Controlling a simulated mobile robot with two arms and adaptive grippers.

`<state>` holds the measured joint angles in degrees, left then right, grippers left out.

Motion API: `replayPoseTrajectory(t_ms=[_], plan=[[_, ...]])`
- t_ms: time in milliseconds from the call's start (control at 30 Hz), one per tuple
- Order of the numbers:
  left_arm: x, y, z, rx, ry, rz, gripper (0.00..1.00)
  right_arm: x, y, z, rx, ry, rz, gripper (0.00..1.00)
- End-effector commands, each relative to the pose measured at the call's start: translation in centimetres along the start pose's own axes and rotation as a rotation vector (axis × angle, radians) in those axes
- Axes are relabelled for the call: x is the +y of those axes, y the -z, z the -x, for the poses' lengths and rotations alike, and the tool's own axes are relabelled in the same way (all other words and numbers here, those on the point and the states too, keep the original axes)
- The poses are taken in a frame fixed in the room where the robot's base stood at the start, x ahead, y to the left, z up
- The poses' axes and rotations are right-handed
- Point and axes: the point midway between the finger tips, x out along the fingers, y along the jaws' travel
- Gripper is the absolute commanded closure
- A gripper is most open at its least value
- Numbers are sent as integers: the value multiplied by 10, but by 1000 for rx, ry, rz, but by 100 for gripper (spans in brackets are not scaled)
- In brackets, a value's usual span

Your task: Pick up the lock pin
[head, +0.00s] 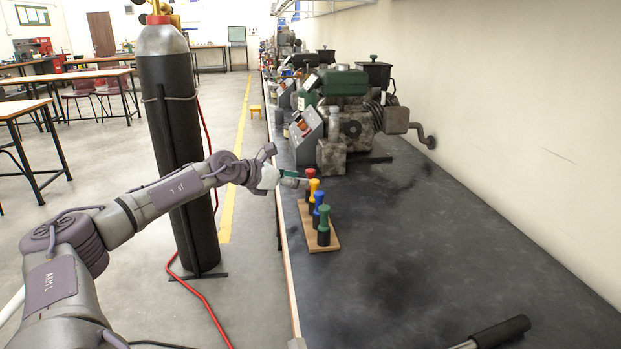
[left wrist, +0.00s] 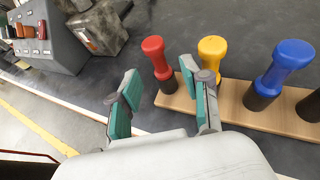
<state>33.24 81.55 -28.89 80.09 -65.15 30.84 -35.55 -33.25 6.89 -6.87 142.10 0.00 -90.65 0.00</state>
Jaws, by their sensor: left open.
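A wooden board (head: 332,241) on the bench holds a row of upright pins with dark lower ends. Their handles are red (head: 310,173), yellow (head: 314,185), blue (head: 319,199) and green (head: 323,217). I cannot tell which of them is the lock pin. My left gripper (head: 297,182) is at the board's far end, left of the red pin. In the left wrist view the open fingers (left wrist: 160,75) have nothing between their pads. The red pin (left wrist: 154,52) stands just beyond them, and the yellow pin (left wrist: 212,50) is beyond the right finger. My right gripper is not in view.
A machine with a green top (head: 343,82) and a crank stands on the dark bench behind the board. A bar with a black grip (head: 500,332) lies at the near edge. A tall gas cylinder (head: 166,85) stands on the floor at left. The bench right of the board is clear.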

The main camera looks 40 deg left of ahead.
Motion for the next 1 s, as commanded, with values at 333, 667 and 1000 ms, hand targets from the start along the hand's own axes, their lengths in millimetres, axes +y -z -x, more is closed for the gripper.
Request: replayPoseTrajectory(t_ms=[333,667,1000], plan=[[1,-4,-42,-3,1,3,53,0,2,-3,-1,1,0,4],[2,-2,-53,3,-1,-1,53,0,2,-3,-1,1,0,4],[2,-2,-53,2,-1,-1,100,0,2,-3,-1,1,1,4]])
